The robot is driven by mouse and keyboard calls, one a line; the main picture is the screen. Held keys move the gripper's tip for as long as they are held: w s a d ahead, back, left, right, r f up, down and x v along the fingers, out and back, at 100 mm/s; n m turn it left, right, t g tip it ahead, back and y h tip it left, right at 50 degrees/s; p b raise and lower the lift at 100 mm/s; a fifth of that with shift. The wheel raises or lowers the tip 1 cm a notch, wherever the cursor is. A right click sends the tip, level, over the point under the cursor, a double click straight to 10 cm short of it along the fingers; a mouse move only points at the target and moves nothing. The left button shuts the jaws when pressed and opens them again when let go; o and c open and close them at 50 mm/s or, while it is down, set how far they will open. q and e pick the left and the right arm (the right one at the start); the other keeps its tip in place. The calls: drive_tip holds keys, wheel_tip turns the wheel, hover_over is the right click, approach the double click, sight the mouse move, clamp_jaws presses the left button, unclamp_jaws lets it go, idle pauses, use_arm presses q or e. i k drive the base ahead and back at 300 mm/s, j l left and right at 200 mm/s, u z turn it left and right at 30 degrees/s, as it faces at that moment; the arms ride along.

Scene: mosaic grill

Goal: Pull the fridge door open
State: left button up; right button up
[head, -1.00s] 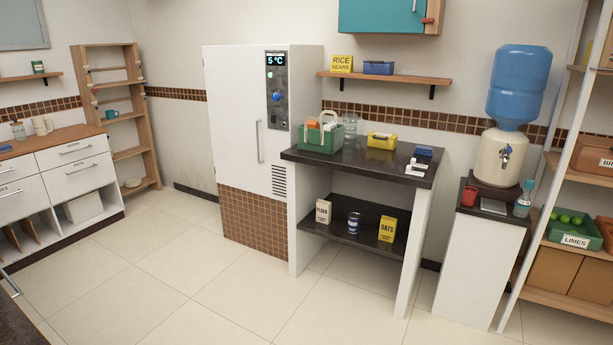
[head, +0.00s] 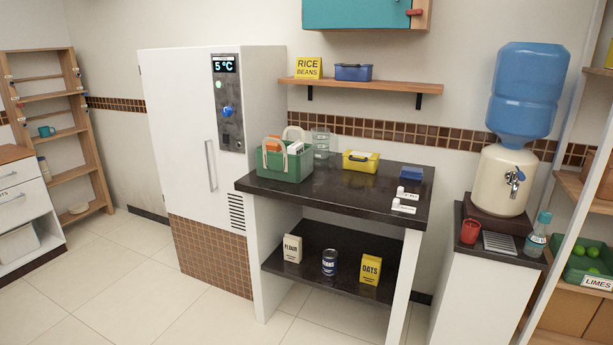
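The fridge (head: 175,120) is a tall white cabinet with brown mosaic tiles along its lower part, left of centre in the head view. Its white door looks shut. A vertical grey bar handle (head: 211,166) is on the right part of the door. Neither of my grippers is in view.
A dark-topped table (head: 335,196) stands close at the fridge's right, with a green caddy (head: 285,163) and a yellow box (head: 361,162) on top. A water dispenser (head: 504,178) is farther right. The tiled floor (head: 130,290) before the fridge is clear.

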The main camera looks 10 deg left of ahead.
sight(178, 86)
drive_tip(key=i+u, duration=1.05)
drive_tip(key=i+j+u, duration=0.15)
drive_tip(key=i+u, duration=0.65)
drive_tip(key=i, duration=0.15)
